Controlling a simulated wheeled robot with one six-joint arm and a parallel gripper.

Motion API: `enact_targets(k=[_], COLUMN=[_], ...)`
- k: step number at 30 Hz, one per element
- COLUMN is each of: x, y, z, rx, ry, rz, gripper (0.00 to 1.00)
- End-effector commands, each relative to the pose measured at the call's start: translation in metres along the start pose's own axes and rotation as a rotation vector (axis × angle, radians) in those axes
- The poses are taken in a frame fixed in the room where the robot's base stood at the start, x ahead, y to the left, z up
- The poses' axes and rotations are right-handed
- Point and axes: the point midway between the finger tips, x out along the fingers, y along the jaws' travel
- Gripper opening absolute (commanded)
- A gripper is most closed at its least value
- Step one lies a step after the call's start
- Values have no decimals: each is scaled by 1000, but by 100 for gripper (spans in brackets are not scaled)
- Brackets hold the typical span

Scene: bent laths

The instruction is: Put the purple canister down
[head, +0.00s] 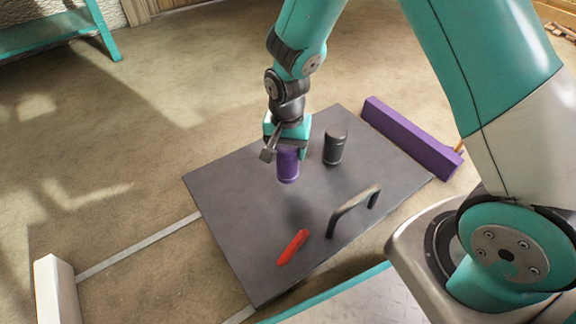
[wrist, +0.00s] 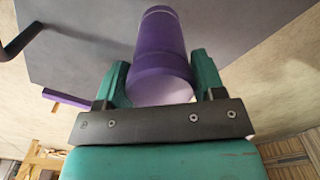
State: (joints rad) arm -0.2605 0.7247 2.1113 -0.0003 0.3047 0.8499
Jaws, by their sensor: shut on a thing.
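The purple canister (head: 288,165) is in my gripper (head: 287,150), held over the dark grey board. In the wrist view the canister (wrist: 158,50) sits between the two green fingers of my gripper (wrist: 160,85), which touch its sides near one end. In the head view the canister looks upright, and a dark shadow lies on the board below and to its right, apart from it. My gripper covers its upper end in the head view.
The dark grey board (head: 225,215) carries a black canister (head: 335,146) close right of the purple one, a black bent handle (head: 352,210) and a red piece (head: 293,247). A purple bar (head: 412,138) lies along the far right edge. The board's left part is clear.

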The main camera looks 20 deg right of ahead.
Motion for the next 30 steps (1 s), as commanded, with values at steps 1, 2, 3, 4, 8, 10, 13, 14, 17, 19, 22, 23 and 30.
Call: enact_targets(k=[1,2,3,4,8,10,13,14,17,19,22,23,30], x=[6,10,16,21,42,43,41,40,41,43,44,44,43], y=[0,0,0,0,0,0,0,0,0,0,0,0,0], z=[0,0,0,0,0,0,0,0,0,0,0,0,0], rx=[0,0,0,0,0,0,0,0,0,0,0,0,0], ry=[0,0,-1,-1,0,0,1,1,0,0,0,0,0], rz=[0,1,1,1,0,0,-1,-1,0,0,1,0,0], gripper=[32,32,32,32,32,32,32,32,32,32,79,86,88])
